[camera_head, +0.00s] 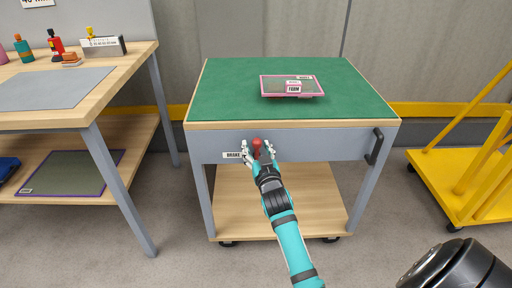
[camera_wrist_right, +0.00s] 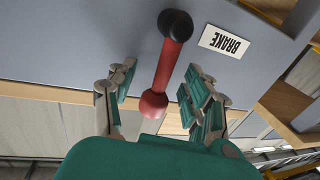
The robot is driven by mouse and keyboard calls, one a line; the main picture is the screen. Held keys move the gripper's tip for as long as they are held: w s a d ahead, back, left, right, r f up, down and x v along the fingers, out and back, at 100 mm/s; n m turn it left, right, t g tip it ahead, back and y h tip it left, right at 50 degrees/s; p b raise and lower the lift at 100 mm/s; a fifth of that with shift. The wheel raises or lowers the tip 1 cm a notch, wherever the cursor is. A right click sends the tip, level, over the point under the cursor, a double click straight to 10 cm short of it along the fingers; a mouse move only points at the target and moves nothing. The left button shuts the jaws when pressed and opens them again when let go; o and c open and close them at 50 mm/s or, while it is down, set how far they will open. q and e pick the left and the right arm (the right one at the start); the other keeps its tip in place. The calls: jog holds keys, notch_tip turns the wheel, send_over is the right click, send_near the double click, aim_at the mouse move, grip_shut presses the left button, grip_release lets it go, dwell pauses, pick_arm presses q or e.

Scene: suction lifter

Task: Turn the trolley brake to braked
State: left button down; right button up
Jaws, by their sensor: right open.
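The trolley (camera_head: 203,135) has a green top and a grey front panel. Its red brake lever (camera_head: 257,146) is on that panel, right of the white BRAKE label (camera_head: 233,155). In the right wrist view the lever (camera_wrist_right: 169,62) runs from a black pivot to a round red knob (camera_wrist_right: 153,105). The label (camera_wrist_right: 223,41) appears upside down beside the pivot. My right gripper (camera_head: 258,151) is at the panel, open, with fingers on either side of the lever. In the wrist view gaps show between the fingers (camera_wrist_right: 160,84) and the lever. My left gripper is not in view.
A panel with a pink edge (camera_head: 278,86) lies on the trolley top. A black handle (camera_head: 375,147) is at the panel's right end. A wooden workbench (camera_head: 130,68) stands left and a yellow cart (camera_head: 440,180) right. Grey floor (camera_head: 175,220) is clear between bench and trolley.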

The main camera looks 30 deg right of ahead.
grip_shut()
jog(key=shift+w+f, duration=0.1)
jog(key=shift+f, duration=0.2)
dwell(0.5)
